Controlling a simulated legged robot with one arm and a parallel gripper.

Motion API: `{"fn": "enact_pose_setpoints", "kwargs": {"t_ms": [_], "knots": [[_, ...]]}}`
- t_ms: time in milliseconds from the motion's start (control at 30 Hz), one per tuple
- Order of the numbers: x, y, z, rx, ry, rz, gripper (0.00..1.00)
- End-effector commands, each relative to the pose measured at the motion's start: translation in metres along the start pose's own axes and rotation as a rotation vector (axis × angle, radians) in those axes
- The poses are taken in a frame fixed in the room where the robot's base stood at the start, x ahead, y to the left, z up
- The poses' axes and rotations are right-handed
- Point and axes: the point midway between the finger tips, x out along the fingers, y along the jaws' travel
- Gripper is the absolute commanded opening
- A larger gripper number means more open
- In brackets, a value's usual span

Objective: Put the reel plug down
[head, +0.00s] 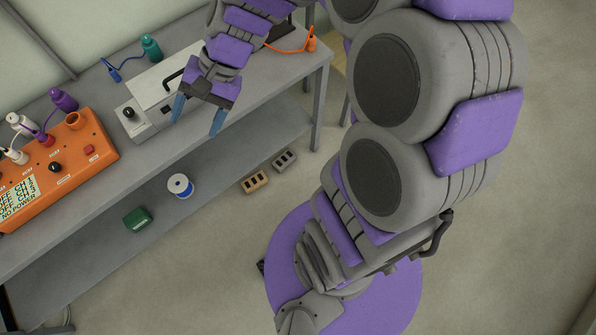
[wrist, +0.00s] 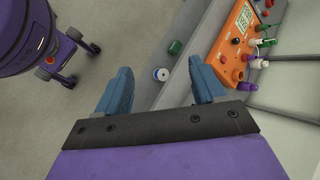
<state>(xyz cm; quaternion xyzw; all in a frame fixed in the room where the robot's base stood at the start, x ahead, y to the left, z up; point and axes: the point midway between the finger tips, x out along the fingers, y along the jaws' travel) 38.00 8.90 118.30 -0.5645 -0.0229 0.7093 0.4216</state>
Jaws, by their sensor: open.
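An orange plug (head: 310,40), which looks like the reel plug, rests on the bench top near its right end in the head view. An orange cable runs left from it toward a dark object (head: 283,30) partly hidden behind my arm. My gripper (head: 198,115) is open with nothing between its blue fingers. It hangs over the front of the bench, left of the plug and apart from it. In the wrist view my gripper (wrist: 160,68) also shows its fingers spread and empty. The plug does not show there.
A grey box (head: 150,110) with a handle and an orange panel (head: 60,165) with several plugs stand on the bench (head: 235,105). A teal plug (head: 151,47) is at the back. The lower shelf holds a white spool (head: 180,186) and a green block (head: 137,219).

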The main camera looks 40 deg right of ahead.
Motion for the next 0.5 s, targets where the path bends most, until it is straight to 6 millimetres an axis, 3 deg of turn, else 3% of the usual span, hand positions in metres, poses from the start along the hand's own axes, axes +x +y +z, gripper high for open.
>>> {"fn": "enact_pose_setpoints", "kwargs": {"t_ms": [33, 200, 333, 500], "knots": [[0.000, 0.011, 0.020, -0.063, 0.008, 0.060, 0.69], [-0.004, 0.064, 0.068, -0.256, 0.028, 0.277, 0.69], [-0.014, 0.109, 0.096, -0.375, 0.040, 0.438, 0.69], [-0.030, 0.156, 0.116, -0.480, 0.058, 0.601, 0.69]]}}
